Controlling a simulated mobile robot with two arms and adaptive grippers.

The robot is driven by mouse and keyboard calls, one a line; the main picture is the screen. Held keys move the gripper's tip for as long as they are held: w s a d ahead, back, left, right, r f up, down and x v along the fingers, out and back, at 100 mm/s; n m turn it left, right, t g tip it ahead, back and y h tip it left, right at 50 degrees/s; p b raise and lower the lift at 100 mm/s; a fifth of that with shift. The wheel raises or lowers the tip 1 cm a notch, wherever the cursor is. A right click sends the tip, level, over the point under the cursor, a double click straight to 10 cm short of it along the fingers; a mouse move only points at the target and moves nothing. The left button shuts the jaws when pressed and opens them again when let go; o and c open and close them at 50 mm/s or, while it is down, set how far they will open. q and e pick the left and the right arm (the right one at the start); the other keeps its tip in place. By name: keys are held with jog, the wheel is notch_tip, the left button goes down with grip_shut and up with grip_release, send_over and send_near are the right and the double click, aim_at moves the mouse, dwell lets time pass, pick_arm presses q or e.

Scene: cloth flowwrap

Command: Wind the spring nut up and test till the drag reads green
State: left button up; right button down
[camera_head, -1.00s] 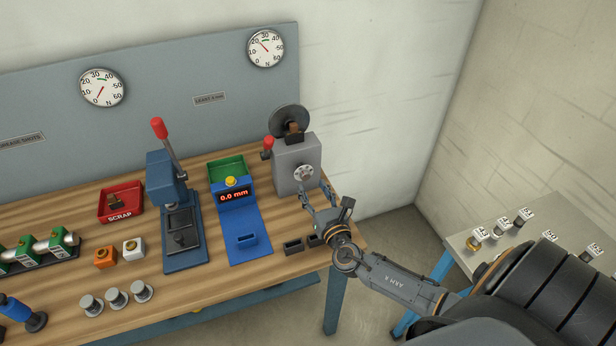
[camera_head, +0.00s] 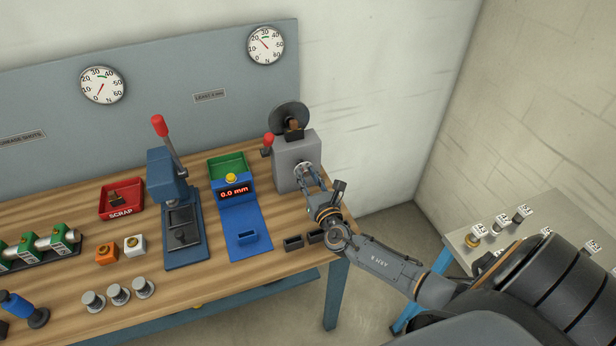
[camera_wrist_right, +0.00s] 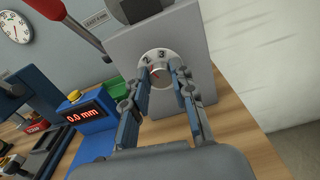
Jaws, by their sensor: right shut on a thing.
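The grey box (camera_head: 296,160) stands at the right end of the bench with a dark wheel (camera_head: 289,116) on top. On its front is a round pale numbered nut (camera_head: 301,169), with a 2 and a 3 showing in the right wrist view (camera_wrist_right: 161,57). My right gripper (camera_head: 307,174) is shut on this nut, one finger on each side, hiding its lower part. My left gripper is out of view.
A red-knobbed lever (camera_head: 268,140) is at the box's left. Beside it stand a blue unit reading 0.0 mm (camera_head: 235,191) and a blue lever press (camera_head: 168,190). A red scrap tray (camera_head: 121,211) sits farther left.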

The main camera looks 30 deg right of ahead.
jog(key=m+b, duration=0.3)
jog(key=b, duration=0.1)
jog(key=shift+f+m, duration=0.25)
jog(key=shift+m, duration=0.15)
jog(key=shift+d+r+m+b, duration=0.1)
jog(key=shift+m+b, duration=0.75)
jog(key=shift+m, duration=0.35)
jog(key=shift+r+m+b, duration=0.1)
jog(key=shift+m+b, duration=0.65)
jog(key=shift+m, duration=0.55)
jog(key=c, duration=1.1)
grip_release()
